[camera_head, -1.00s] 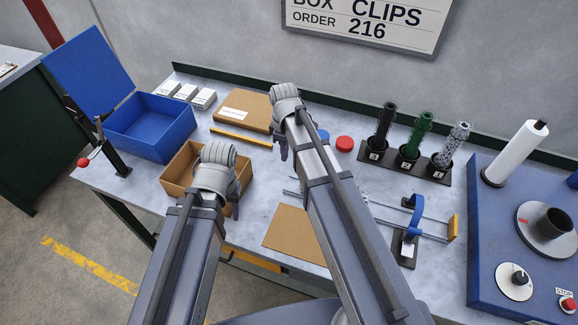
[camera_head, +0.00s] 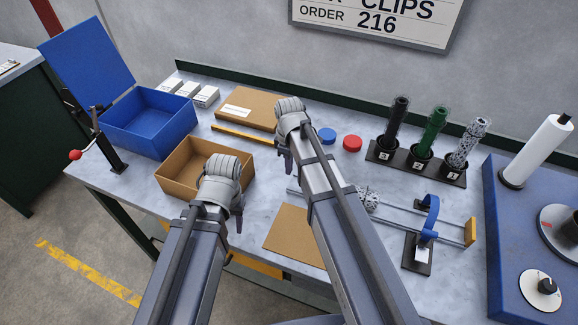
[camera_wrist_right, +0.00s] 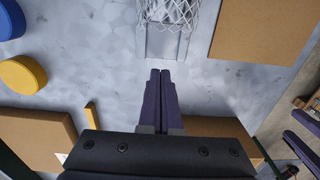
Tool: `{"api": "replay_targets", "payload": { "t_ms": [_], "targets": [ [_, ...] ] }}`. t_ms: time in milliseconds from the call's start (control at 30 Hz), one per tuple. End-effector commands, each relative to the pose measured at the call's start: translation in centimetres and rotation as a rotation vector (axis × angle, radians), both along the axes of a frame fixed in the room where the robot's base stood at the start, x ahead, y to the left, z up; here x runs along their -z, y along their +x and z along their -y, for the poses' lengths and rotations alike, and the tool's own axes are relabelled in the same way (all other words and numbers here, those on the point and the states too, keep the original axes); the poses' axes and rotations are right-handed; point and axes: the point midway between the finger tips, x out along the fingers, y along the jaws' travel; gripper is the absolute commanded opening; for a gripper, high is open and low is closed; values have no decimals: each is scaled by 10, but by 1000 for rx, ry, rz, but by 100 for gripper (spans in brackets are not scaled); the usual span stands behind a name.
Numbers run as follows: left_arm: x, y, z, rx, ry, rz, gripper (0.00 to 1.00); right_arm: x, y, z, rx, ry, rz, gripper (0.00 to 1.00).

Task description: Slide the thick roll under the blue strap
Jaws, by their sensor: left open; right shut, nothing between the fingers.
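A wire-mesh roll (camera_head: 368,198), seemingly the thick roll, lies on a pale rail fixture, partly hidden behind my right arm. Its mesh also shows at the top of the right wrist view (camera_wrist_right: 168,12). The blue strap (camera_head: 431,216) arches over the rails to the right of the roll, which is apart from it. My right gripper (camera_head: 283,160) is left of the roll; its fingers are together and empty in the right wrist view (camera_wrist_right: 165,75). My left gripper (camera_head: 238,222) is open by the cardboard box's front right corner, its fingers mostly hidden.
A yellow end block (camera_head: 470,232) closes the rails' right end. An open cardboard box (camera_head: 178,160), brown board (camera_head: 297,232) and blue bin (camera_head: 150,125) are nearby. A black rack (camera_head: 450,175) holds upright rolls behind the strap. A blue machine (camera_head: 505,255) stands right.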

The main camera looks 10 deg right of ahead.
Motion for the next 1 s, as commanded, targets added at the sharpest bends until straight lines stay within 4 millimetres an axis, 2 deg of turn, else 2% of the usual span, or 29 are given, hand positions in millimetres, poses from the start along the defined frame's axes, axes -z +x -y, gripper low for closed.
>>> {"api": "replay_targets", "payload": {
  "t_ms": [33,133,200,400,800,867,1000],
  "targets": [
    [15,0,0,0,0,0,50,15,0,0,0,0,0,0],
    [28,0,0,0,0,0,50,28,0,0,0,0,0,0],
    [18,0,0,0,0,0,50,18,-12,14,4,0,0,0],
    [18,0,0,0,0,0,50,18,-22,32,2,0,0,0],
    [18,0,0,0,0,0,50,18,-26,37,1,0,0,0],
    [18,0,0,0,0,0,50,18,-32,45,4,0,0,0],
    [18,0,0,0,0,0,50,18,-56,78,7,-1,-1,0]
  ]
}}
